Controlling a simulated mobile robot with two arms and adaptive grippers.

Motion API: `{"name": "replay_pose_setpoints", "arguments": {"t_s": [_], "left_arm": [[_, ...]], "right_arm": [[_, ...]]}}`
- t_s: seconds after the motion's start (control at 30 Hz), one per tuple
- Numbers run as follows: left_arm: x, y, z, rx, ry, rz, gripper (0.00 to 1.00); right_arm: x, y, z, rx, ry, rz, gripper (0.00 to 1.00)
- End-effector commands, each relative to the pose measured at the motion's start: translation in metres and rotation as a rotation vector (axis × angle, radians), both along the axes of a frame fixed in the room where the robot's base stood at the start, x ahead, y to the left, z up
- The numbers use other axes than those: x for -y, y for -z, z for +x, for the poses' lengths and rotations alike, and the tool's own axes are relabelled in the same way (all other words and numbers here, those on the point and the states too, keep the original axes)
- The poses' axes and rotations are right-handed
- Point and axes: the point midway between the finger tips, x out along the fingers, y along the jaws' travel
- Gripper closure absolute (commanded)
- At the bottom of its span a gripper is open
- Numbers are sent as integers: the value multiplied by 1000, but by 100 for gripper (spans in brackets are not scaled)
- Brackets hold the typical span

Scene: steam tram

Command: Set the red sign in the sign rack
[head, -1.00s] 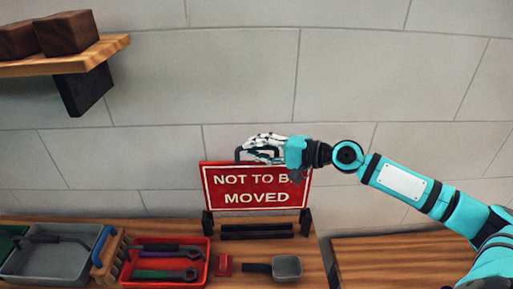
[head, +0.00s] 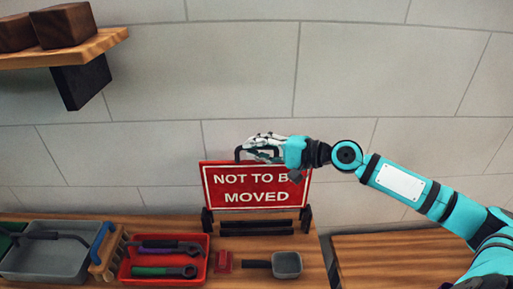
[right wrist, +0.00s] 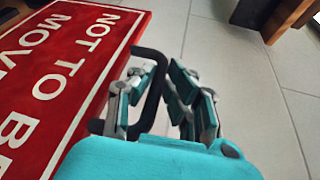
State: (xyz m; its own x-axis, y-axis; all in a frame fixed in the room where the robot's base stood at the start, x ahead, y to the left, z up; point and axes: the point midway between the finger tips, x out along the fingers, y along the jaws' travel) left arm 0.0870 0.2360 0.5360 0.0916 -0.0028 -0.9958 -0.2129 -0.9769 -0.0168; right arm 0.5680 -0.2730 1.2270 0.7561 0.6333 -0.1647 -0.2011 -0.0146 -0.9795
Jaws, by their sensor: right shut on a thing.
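The red sign (head: 255,187) reads "NOT TO BE MOVED" in white and has a black handle (head: 240,154) on top. My right gripper (head: 262,148) is shut on this handle. In the right wrist view, the fingers (right wrist: 165,78) lie around the black handle (right wrist: 155,95), with the red sign (right wrist: 60,75) to the left. The sign hangs upright and about level. The sign rack (head: 256,228), black with bars and end posts, stands on the bench under the sign. The sign's lower edge is between or just above the posts; I cannot tell whether it touches. My left gripper is out of view.
A wall shelf (head: 60,51) is upper left. The right wooden top (head: 400,255) is bare.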

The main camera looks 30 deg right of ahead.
Motion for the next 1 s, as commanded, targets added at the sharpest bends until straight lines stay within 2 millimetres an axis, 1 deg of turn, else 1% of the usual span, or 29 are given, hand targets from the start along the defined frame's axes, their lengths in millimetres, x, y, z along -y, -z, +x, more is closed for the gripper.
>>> {"name": "replay_pose_setpoints", "arguments": {"t_s": [0.47,0.87,1.0], "left_arm": [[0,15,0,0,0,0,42],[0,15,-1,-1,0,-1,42],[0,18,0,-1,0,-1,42]], "right_arm": [[0,18,-1,3,1,1,100],[0,18,-1,4,1,1,100],[0,22,-1,4,1,2,100]]}}
